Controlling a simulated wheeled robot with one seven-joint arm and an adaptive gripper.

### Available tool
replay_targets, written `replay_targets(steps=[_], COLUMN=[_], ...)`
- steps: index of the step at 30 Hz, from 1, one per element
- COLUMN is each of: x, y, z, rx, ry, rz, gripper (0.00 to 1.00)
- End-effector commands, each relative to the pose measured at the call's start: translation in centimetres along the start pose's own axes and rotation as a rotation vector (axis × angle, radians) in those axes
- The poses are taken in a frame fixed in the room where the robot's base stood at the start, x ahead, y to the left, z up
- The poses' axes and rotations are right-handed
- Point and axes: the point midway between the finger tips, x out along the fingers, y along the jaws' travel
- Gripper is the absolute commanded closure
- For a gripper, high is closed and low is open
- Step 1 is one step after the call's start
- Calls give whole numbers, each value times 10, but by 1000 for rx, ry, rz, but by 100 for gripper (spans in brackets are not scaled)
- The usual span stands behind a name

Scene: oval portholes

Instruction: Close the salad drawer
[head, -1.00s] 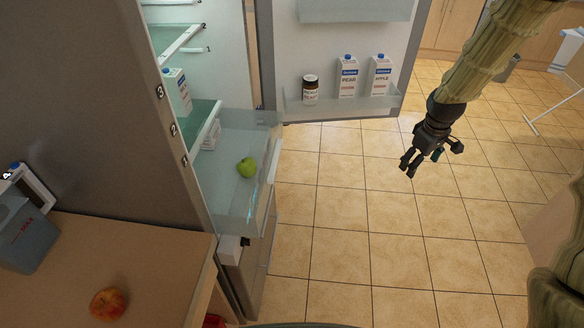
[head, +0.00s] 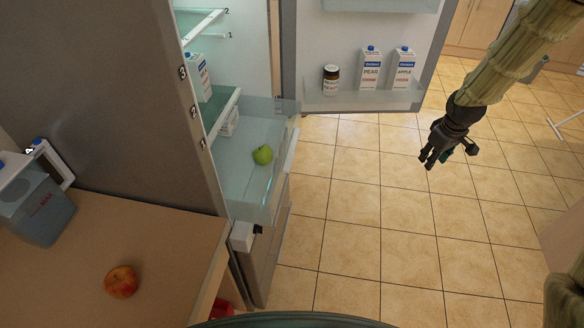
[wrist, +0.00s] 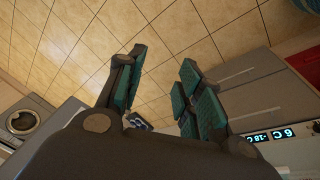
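The salad drawer (head: 245,185) is a clear bin low in the open fridge (head: 215,140). It is pulled out past the shelves, and a green apple (head: 262,155) lies in it. My gripper (head: 427,160) hangs over the tiled floor, to the right of the drawer and apart from it. In the wrist view my gripper (wrist: 158,95) shows its teal-padded fingers spread with a gap between them and nothing held. The drawer is not clearly seen in the wrist view.
The fridge door (head: 375,45) stands open, with a jar (head: 330,80) and two cartons (head: 387,70) on its shelf. A counter (head: 170,255) at lower left holds a red apple (head: 121,281) and a grey container (head: 38,210). Tiled floor between drawer and gripper is clear.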

Motion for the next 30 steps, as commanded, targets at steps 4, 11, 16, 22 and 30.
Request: replay_targets(steps=[4, 11, 16, 22, 30], x=[38, 75, 92, 101, 96], y=[-4, -29, -62, -114, -190], z=[-27, -79, -110, -134, -136], rx=[79, 216, 320, 435, 571], ry=[141, 394, 553, 673, 663], rz=[21, -65, -226, -507, -992], gripper=[98, 100, 100, 100, 100])
